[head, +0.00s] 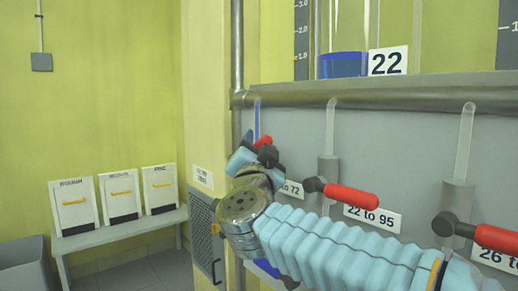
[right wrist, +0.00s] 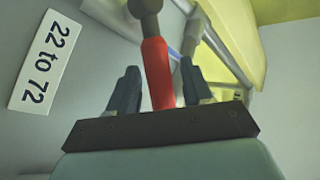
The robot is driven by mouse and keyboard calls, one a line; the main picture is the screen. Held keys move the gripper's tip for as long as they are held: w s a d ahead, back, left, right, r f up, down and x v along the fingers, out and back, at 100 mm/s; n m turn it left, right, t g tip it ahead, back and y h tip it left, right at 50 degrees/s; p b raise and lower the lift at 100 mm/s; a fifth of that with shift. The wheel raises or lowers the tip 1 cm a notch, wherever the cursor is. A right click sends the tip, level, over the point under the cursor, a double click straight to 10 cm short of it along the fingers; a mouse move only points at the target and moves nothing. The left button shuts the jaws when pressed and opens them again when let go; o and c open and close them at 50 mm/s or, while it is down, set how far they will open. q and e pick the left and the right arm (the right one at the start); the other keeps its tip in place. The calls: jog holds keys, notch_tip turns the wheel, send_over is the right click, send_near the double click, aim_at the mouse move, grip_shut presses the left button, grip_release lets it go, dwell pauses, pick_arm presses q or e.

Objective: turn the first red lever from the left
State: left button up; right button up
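The first red lever from the left shows in the right wrist view (right wrist: 157,75), with a dark round hub at its top end. In the head view it is mostly hidden behind my right gripper (head: 258,152). My right gripper, also in the right wrist view (right wrist: 157,88), is open, with one finger on each side of the red handle. Gaps show between the handle and both fingers. A "22 to 72" label (right wrist: 45,60) is on the panel beside this lever. My left gripper is not in view.
A second red lever (head: 350,197) and a third (head: 496,238) stick out from the grey panel to the right, close above my right arm. A metal pipe (head: 420,99) runs above. A bench (head: 128,228) with white boxes stands at left.

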pick_arm(q)
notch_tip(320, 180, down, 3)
jog(key=b, duration=0.3)
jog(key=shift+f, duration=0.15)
pick_arm(e)
jog(key=v, duration=1.4)
